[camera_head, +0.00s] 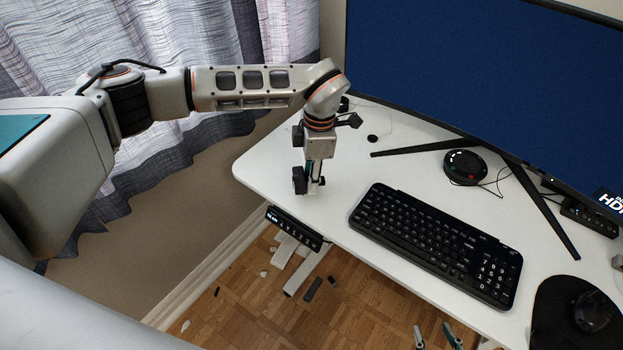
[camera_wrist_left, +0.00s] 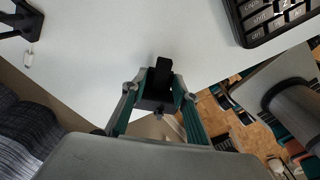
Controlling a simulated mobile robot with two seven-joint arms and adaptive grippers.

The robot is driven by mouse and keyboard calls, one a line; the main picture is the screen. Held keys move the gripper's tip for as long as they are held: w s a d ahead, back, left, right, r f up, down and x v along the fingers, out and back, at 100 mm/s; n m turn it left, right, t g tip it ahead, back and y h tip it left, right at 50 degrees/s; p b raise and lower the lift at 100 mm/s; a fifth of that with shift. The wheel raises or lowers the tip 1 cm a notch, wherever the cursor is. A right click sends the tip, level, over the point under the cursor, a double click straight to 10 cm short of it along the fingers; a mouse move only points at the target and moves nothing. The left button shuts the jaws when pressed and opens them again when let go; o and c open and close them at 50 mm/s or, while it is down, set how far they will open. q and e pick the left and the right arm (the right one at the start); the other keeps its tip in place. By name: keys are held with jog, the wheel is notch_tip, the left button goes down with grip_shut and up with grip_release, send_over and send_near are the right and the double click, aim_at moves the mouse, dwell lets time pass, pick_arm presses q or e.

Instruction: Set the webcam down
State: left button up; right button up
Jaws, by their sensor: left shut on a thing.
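The black webcam (camera_wrist_left: 160,72) is between the fingers of my left gripper (camera_wrist_left: 155,92) in the left wrist view, and the fingers are shut on it. In the head view the webcam (camera_head: 299,181) shows as a dark block at my left gripper (camera_head: 312,185), low over the left part of the white desk (camera_head: 262,165). I cannot tell whether it touches the desk. My right gripper (camera_head: 436,338) shows only its two fingertips at the bottom edge of the head view. They are apart with nothing seen between them.
A black keyboard (camera_head: 435,240) lies right of my left gripper. Behind it are a round black device (camera_head: 465,166) and the large monitor (camera_head: 480,80) on splayed legs. A mouse (camera_head: 592,312) is at far right. A control panel (camera_head: 294,228) hangs under the front edge.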

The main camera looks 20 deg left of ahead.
pick_arm(q)
jog(key=shift+f, duration=0.35)
jog(key=shift+f, duration=0.15)
pick_arm(e)
jog(key=shift+f, duration=0.1)
pick_arm(q)
jog(key=o, duration=1.2)
jog(key=shift+c, duration=0.2)
notch_tip(320, 180, up, 12)
jog(key=p, duration=0.1)
jog(key=shift+w+d, duration=0.2)
jog(key=shift+d, duration=0.25)
pick_arm(e)
jog(key=shift+s+a+r, duration=0.15)
jog(key=shift+s+r, duration=0.05)
jog(key=shift+s, duration=0.05)
